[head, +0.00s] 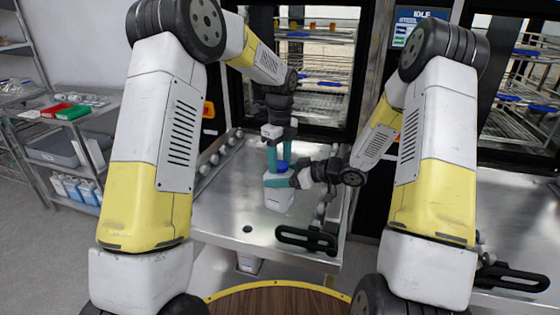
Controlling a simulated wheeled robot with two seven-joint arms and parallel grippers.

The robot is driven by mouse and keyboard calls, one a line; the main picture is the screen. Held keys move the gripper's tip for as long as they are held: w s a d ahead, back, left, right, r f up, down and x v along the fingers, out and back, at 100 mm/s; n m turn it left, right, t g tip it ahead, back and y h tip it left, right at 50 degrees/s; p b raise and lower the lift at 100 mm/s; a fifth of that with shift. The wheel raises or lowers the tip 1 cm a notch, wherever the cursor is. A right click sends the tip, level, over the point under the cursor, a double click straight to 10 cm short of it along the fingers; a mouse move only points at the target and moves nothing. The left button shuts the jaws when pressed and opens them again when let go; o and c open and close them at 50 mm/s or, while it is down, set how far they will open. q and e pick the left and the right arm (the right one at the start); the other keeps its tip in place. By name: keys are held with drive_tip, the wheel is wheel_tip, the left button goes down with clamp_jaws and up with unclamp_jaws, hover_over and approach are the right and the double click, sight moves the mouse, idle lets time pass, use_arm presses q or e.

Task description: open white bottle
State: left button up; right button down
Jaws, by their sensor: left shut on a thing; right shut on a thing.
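The white bottle (279,200) stands upright on the steel table, with a blue cap (283,164) on top. My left gripper (282,157) comes down from above, its teal fingers shut on the blue cap. My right gripper (279,181) reaches in from the right, its teal fingers shut around the upper part of the white bottle. The fingers hide part of the cap and the bottle's shoulder. I cannot tell whether the cap is loose.
The steel table (222,215) has rollers along its sides and a black handle (306,239) at the front right. A washer with wire racks (312,77) stands behind it. A shelf at left holds a green box (74,112), a red box (55,110) and blue bottles (75,189).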

use_arm(q)
drive_tip(key=shift+w, duration=0.1)
drive_tip(key=shift+c, duration=0.6)
drive_tip(key=n, duration=0.3)
drive_tip(key=shift+d+r+n, duration=0.1)
drive_tip(key=shift+n, duration=0.3)
drive_tip(key=n, duration=0.4)
drive_tip(key=shift+w+n, duration=0.15)
drive_tip(key=shift+n, duration=0.25)
drive_tip(key=n, duration=0.4)
drive_tip(key=shift+n, duration=0.3)
drive_tip(key=n, duration=0.4)
drive_tip(key=shift+w+n, duration=0.1)
drive_tip(key=shift+n, duration=0.3)
drive_tip(key=n, duration=1.2)
drive_tip(key=shift+a+r, duration=0.1)
drive_tip(key=shift+a, duration=0.1)
drive_tip(key=n, duration=0.3)
